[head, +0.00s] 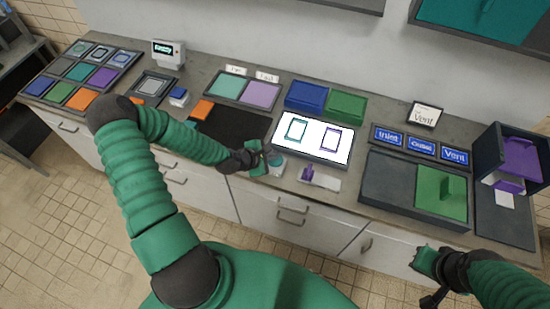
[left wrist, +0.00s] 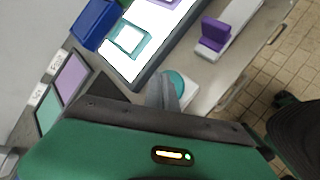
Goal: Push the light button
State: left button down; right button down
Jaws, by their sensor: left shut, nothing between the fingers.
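A round teal button (head: 276,158) on a small white base sits at the counter's front, just below a bright white panel (head: 338,146) with teal and purple outlines. My left gripper (head: 264,157) is shut and empty, its fingertips right at the button. In the left wrist view the closed fingers (left wrist: 164,92) overlap the edge of the teal button (left wrist: 176,82); I cannot tell whether they touch it. My right gripper (head: 427,262) is low at the right, in front of the cabinets, and its jaw state is unclear.
A white base with a purple lever (head: 308,174) stands just right of the button. A dark mat (head: 236,132) lies behind my left forearm. Blue and green boxes (head: 306,97) stand behind the panel. A green block with a handle (head: 440,192) and an open dark box (head: 515,158) are at right.

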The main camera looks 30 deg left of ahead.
pick_arm(q)
jog(key=shift+a+f, duration=0.1)
jog(key=shift+f, duration=0.3)
jog(key=shift+f+b, duration=0.25)
jog(key=shift+b, duration=0.05)
jog(key=shift+r, duration=0.1)
jog(key=shift+r+p, duration=0.65)
jog(key=shift+p, duration=0.1)
notch_tip(320, 180, up, 6)
jog(key=p, duration=0.6)
jog(key=shift+r, duration=0.15)
